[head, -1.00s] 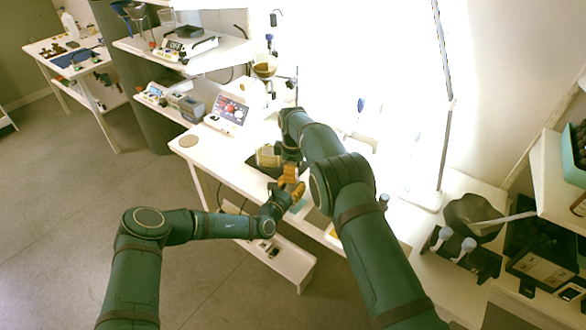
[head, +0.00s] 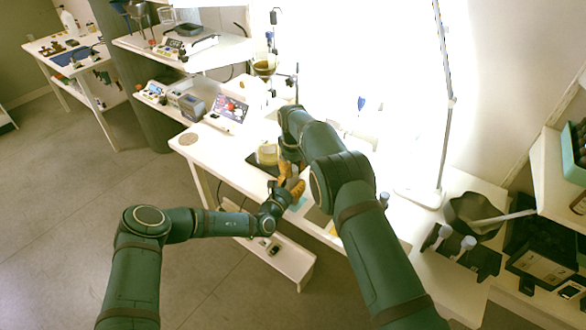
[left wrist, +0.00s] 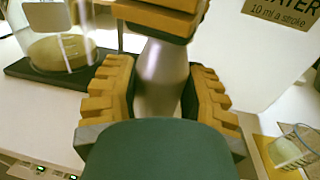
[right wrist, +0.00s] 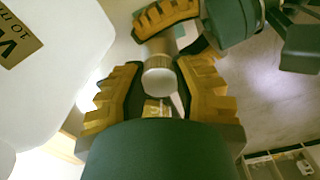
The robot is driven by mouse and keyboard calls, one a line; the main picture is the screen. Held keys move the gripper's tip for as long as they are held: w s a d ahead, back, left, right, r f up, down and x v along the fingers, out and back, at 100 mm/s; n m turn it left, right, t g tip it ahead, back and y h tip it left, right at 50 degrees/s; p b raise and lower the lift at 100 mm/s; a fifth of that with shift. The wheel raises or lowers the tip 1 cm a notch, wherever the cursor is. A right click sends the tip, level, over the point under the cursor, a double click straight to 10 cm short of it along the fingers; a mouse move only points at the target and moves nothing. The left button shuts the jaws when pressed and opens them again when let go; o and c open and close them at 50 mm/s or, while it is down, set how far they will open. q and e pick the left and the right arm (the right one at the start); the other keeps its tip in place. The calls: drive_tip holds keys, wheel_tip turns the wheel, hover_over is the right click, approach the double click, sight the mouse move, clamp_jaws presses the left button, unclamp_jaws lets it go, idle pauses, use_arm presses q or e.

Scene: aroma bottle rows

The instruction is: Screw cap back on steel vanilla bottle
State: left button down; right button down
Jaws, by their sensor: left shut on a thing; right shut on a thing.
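The steel vanilla bottle (left wrist: 162,75) is a smooth grey body standing between the fingers of my left gripper (left wrist: 163,88), which is shut on it. The fingers of my right gripper (left wrist: 158,15) cross the bottle's top end there and hide it. In the right wrist view a pale round cap (right wrist: 160,80) sits between the fingertips of my right gripper (right wrist: 158,72), with my left gripper (right wrist: 165,15) just beyond. I cannot tell whether the cap is seated on the neck. In the head view both grippers meet at the table's front edge, with the bottle (head: 293,171) small between them.
A glass beaker (head: 267,154) with yellowish contents stands on a dark plate behind the grippers. A white box labelled in part "ATER" (left wrist: 240,50) is close by, and a small glass with green contents (left wrist: 288,150) is at right. A lamp pole (head: 443,110) rises at right.

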drive_tip(key=m, duration=0.5)
drive_tip(key=shift+m, duration=0.3)
drive_tip(key=m, duration=0.3)
drive_tip(key=shift+m, duration=0.4)
drive_tip(key=c, duration=0.8)
unclamp_jaws()
drive_tip(key=shift+r, duration=2.25)
drive_tip(key=shift+o, duration=0.4)
drive_tip(key=r+n, duration=0.1)
drive_tip(key=n, duration=0.2)
drive_tip(key=shift+r, duration=0.2)
wheel_tip(320, 180, up, 2)
drive_tip(key=n, duration=0.5)
